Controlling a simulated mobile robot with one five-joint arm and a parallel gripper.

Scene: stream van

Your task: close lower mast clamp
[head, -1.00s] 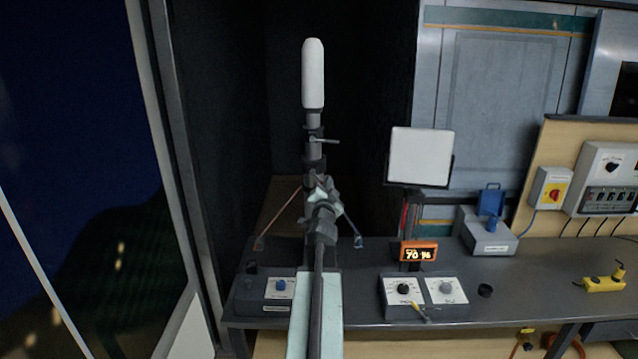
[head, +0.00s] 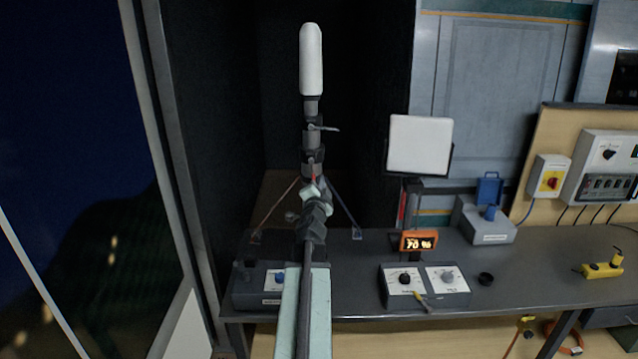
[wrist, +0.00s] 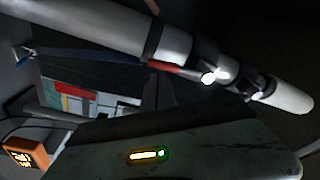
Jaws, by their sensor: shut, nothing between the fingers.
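The grey mast (head: 311,108) with a white top stands upright behind my arm. The upper clamp (head: 311,128) has a grey lever sticking out to the right. The lower clamp (head: 312,157) is a dark collar just above my gripper (head: 314,182). Its red lever (wrist: 178,69) shows in the wrist view, lying nearly along the mast; I cannot tell if it is fully closed. In the wrist view my gripper (wrist: 161,88) is shut and empty, its dark fingers just below the mast near the red lever. Contact is unclear. My arm hides the mast's lower part in the head view.
A white panel (head: 420,145) and an orange 70 % display (head: 419,241) stand right of the mast. Control boxes (head: 424,285) sit along the bench front (head: 540,262). Thin stays (head: 343,208) slope from the mast. A dark wall stands left.

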